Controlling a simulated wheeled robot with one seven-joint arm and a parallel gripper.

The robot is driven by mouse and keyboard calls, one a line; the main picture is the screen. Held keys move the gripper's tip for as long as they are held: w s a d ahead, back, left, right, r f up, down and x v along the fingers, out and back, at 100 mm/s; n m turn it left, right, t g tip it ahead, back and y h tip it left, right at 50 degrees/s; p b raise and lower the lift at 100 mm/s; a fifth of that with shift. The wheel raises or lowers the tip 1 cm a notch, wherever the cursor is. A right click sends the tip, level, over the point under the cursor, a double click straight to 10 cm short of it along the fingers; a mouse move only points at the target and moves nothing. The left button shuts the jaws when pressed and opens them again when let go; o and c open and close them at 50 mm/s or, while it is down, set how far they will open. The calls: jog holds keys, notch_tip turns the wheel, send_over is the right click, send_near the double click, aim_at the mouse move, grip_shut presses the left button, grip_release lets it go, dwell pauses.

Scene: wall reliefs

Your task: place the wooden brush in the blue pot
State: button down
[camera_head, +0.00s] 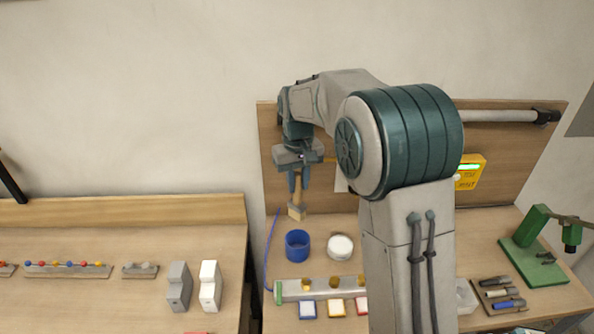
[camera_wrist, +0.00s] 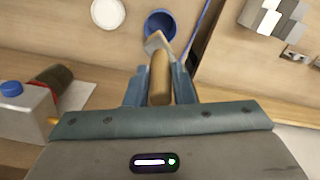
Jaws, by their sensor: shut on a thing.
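The wooden brush (camera_head: 297,206) hangs from my gripper (camera_head: 298,178) with its bristle end down, above and just behind the blue pot (camera_head: 297,246) in the head view. My gripper is shut on its handle. In the wrist view, my gripper (camera_wrist: 160,88) holds the brown handle (camera_wrist: 160,75) between its two blue fingers, and the pale brush end points toward the blue pot (camera_wrist: 160,22). The brush end overlaps part of the pot's rim there. The pot stands open on the right-hand bench; whether anything is inside it cannot be told.
A white round container (camera_head: 340,247) stands right of the pot. A grey rail (camera_head: 320,289) with colored blocks lies in front. A blue cord (camera_head: 271,250) runs left of the pot. A backboard (camera_head: 390,207) rises behind. A green stand (camera_head: 545,262) is far right.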

jog(key=shift+s+f, duration=0.15)
jog(key=shift+f, duration=0.45)
notch_tip(320, 180, down, 13)
jog(key=b, duration=0.4)
jog(key=shift+b, duration=0.3)
jog(key=shift+f, duration=0.1)
jog(key=c, duration=1.1)
grip_release()
jog(key=shift+c, duration=0.2)
